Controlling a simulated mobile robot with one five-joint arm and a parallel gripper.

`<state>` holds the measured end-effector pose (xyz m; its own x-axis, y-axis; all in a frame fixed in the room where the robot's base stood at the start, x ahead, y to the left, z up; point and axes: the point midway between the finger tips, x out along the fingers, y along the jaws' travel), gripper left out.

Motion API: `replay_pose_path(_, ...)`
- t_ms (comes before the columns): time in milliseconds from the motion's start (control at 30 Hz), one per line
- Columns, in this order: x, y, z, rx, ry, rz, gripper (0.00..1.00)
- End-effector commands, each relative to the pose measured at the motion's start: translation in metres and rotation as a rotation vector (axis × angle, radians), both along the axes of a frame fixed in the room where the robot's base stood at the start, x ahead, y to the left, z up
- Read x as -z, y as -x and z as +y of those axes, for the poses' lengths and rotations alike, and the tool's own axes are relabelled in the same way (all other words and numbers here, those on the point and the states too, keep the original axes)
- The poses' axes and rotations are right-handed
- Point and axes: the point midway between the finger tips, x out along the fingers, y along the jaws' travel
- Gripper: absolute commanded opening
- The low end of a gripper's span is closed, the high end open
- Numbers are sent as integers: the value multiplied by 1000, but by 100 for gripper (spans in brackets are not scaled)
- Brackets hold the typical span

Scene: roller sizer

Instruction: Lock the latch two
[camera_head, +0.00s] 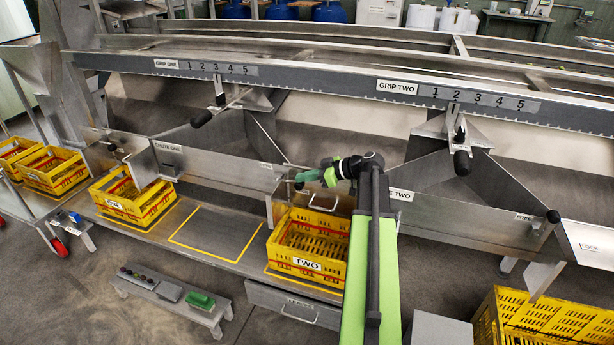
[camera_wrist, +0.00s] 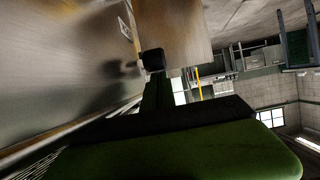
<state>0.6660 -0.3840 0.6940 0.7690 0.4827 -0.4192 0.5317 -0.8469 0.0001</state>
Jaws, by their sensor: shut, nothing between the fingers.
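My gripper (camera_head: 308,177) is shut and empty at the left end of the chute two panel (camera_head: 440,215), above the yellow crate marked TWO (camera_head: 325,268). Its green fingers point left, close to the metal divider. A bent metal handle (camera_head: 324,207) shows just below it. Latch two cannot be told apart clearly; my gripper may cover part of it. In the wrist view a green finger (camera_wrist: 180,150) fills the bottom, and a small black block (camera_wrist: 153,60) shows in front of a blurred metal panel (camera_wrist: 60,60). Contact cannot be told.
Black-knobbed levers hang under GRIP ONE (camera_head: 201,118) and GRIP TWO (camera_head: 462,162). A yellow crate marked ONE (camera_head: 132,205) stands left, with an empty outlined spot (camera_head: 215,232) beside it. A low bench (camera_head: 170,298) and a yellow crate (camera_head: 545,320) stand in front.

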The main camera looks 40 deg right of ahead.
Motion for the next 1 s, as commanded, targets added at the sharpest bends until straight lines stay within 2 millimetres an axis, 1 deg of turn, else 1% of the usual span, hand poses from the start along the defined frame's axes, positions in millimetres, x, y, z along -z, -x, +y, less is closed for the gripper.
replay_pose_path(133,-19,-1,1,-2,0,0,0)
replay_pose_path(300,-53,-2,2,-4,0,0,0)
replay_pose_path(333,-36,5,-3,-1,0,0,0)
replay_pose_path(367,-30,11,-6,-1,0,0,0)
replay_pose_path(600,-10,51,-32,-2,0,0,0)
replay_pose_path(700,-4,63,-40,-2,0,0,0)
replay_pose_path(800,-2,72,-45,-3,0,0,0)
replay_pose_path(1000,-1,77,-47,-4,0,0,0)
